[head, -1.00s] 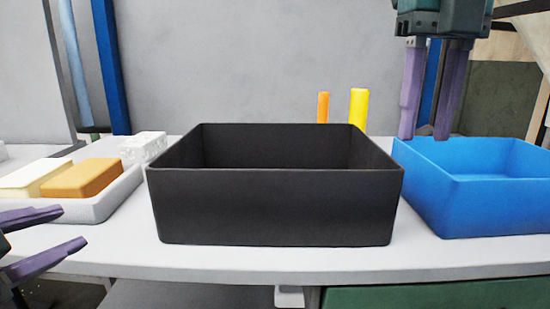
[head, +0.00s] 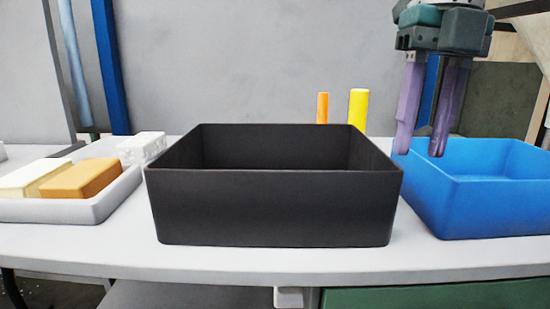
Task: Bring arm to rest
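My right gripper (head: 422,153) hangs at the upper right with its two purple fingers pointing down. A gap shows between the fingers, with nothing held in it, so it is open. Its fingertips are in front of or above the left part of the blue bin (head: 480,190); I cannot tell their exact depth. My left gripper does not show in the head view now.
A large black bin (head: 275,208) stands mid-table. On the left, a white tray (head: 95,210) holds a cream block (head: 30,177), an orange-brown block (head: 82,179) and a whitish block (head: 142,147). Orange (head: 322,108) and yellow (head: 358,110) posts stand behind. The table front (head: 250,262) is clear.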

